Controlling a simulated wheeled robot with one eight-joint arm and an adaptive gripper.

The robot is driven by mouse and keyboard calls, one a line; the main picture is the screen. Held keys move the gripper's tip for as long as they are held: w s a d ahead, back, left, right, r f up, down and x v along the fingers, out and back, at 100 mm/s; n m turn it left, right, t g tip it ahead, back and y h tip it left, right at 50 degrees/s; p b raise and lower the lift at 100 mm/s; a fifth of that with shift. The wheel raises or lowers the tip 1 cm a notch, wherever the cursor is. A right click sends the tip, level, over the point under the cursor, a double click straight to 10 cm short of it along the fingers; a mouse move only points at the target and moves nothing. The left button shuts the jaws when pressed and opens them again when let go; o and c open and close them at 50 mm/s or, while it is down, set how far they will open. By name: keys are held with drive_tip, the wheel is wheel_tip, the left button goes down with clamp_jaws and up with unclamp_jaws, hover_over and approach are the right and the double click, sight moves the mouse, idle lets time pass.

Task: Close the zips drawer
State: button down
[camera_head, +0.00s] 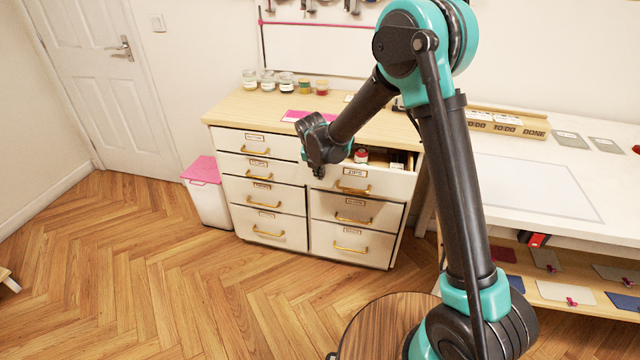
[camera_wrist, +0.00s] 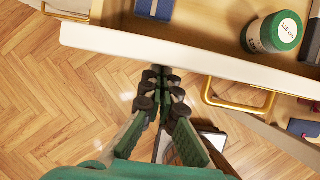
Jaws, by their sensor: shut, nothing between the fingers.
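The zips drawer (camera_head: 352,182) is the top right drawer of the white cabinet and is pulled open. Its label and brass handle (camera_head: 353,189) face out. In the wrist view its front panel (camera_wrist: 190,50) runs across the top, with the handle (camera_wrist: 240,105) at right.
The wooden cabinet top (camera_head: 230,108) holds several jars and a pink sheet (camera_head: 295,116). The other drawers (camera_head: 262,195) look shut or nearly so. A pink-lidded bin (camera_head: 207,200) stands left of the cabinet, a white worktable (camera_head: 500,190) right. Floor in front is clear.

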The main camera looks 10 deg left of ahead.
drive_tip(key=w, duration=1.3)
drive_tip(key=shift+w+d, duration=0.3)
drive_tip(key=shift+w, duration=0.2)
